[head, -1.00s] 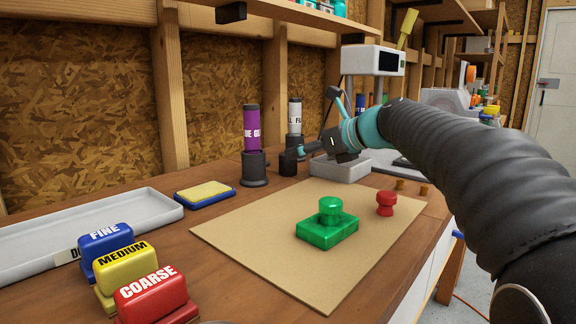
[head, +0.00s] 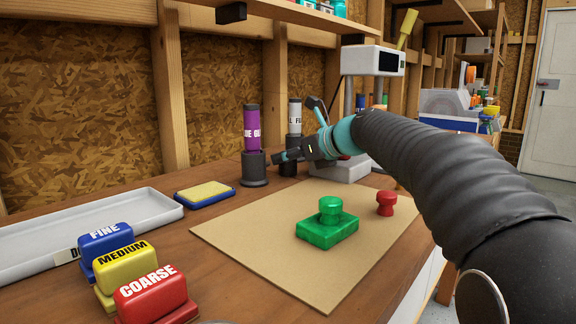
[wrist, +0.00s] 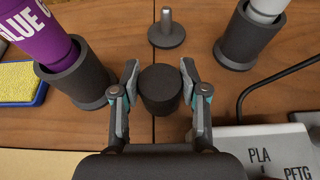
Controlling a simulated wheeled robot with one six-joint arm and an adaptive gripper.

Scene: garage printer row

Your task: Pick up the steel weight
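The steel weight (wrist: 160,92), a short dark grey cylinder, stands upright on the wooden bench in the wrist view. My gripper (wrist: 159,80) is open, with one finger on each side of the weight. A narrow gap shows between the weight and each finger, so it is not gripped. In the head view my gripper (head: 278,157) reaches left, low over the back of the bench by the tube holders. There the weight cannot be clearly told apart from the gripper and the dark holder.
A metal peg on a round base (wrist: 167,32) stands just beyond the weight. A purple glue tube (wrist: 35,30) in its holder is left, and a white tube's holder (wrist: 245,40) right. A grey labelled box (wrist: 265,150) sits lower right. A green block (head: 327,232) lies on the mat.

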